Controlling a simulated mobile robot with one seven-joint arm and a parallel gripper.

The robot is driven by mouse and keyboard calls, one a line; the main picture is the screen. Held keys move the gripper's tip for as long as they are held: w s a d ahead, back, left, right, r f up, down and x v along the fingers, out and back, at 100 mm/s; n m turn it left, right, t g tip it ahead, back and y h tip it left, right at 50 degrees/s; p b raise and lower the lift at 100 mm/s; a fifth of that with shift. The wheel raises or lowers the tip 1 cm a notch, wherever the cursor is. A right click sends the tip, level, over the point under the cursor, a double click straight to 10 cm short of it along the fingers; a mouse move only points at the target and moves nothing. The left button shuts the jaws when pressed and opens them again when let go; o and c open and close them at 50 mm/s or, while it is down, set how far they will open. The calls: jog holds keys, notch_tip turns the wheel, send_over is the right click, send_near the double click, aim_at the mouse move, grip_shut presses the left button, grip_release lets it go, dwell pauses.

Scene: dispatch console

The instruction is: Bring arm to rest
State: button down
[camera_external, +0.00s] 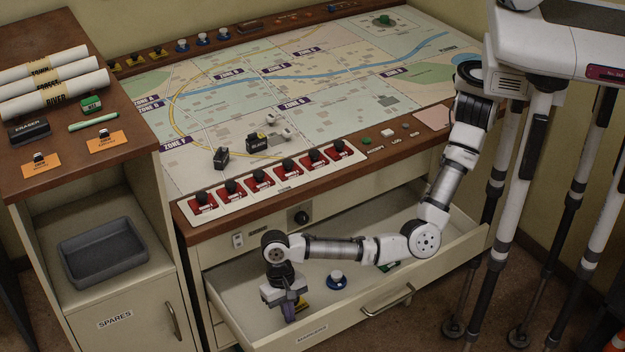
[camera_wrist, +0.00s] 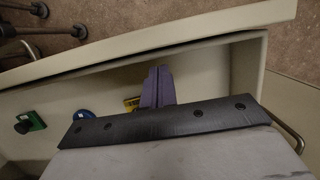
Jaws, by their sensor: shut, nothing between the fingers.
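My gripper (camera_external: 289,317) hangs at the end of my arm, pointing down over the left part of the open drawer (camera_external: 440,287). Its purple fingers are together and hold nothing; they also show in the wrist view (camera_wrist: 157,86). A yellow piece (camera_external: 305,304) is in the drawer right beside the fingers, partly hidden by them. It also shows in the wrist view (camera_wrist: 131,104). I cannot tell whether the fingers touch anything. My arm reaches from the white body at the right, low across the drawer.
A blue-based knob piece (camera_external: 337,281) and a green piece (camera_wrist: 30,122) lie in the drawer. The drawer's walls surround the gripper. Above stands the map console (camera_external: 330,75) with a row of red switches (camera_external: 275,177). A side cabinet with a grey tray (camera_external: 103,252) stands left.

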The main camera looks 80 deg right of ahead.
jog(key=p+v, duration=0.4)
jog(key=v, duration=0.4)
